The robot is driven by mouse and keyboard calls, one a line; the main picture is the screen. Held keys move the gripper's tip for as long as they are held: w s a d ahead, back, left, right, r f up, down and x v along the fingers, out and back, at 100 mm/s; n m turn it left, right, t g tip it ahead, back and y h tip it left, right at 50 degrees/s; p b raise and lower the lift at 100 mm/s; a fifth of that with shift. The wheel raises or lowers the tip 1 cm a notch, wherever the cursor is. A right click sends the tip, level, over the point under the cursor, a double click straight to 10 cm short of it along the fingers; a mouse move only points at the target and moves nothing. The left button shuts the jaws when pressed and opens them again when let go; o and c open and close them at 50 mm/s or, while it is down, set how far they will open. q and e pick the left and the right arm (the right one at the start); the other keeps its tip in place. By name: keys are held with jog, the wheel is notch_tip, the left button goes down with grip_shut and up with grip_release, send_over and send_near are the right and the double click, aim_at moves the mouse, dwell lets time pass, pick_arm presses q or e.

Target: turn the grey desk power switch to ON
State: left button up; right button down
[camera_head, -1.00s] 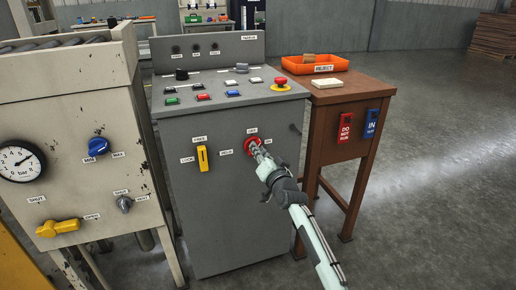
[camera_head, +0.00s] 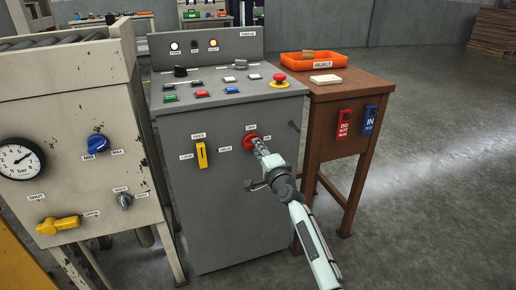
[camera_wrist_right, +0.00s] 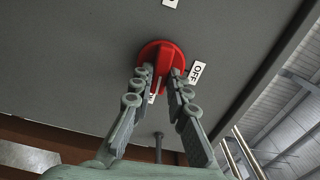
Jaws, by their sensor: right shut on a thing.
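The red rotary power switch (camera_head: 249,140) is on the front face of the grey desk (camera_head: 215,225), with small labels above it and to its right. My right gripper (camera_head: 261,148) reaches it from the front right. In the right wrist view, the fingertips (camera_wrist_right: 162,74) are on either side of the raised handle of the red switch (camera_wrist_right: 160,50), shut on it. An OFF label (camera_wrist_right: 196,72) shows right of the switch there. In the head view the fingers partly cover the switch. My left gripper is not in view.
On the desk's back panel, a white lamp (camera_head: 174,46) and an amber lamp (camera_head: 212,42) are lit. A yellow lever (camera_head: 202,155) is left of the switch. A brown table (camera_head: 345,95) with an orange bin (camera_head: 313,66) stands close on the right.

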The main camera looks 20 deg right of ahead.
jog(key=shift+f+m, duration=0.1)
jog(key=shift+m, duration=0.5)
jog(key=c, duration=1.5)
grip_release()
jog(key=s, duration=1.2)
jog(key=shift+d, duration=0.2)
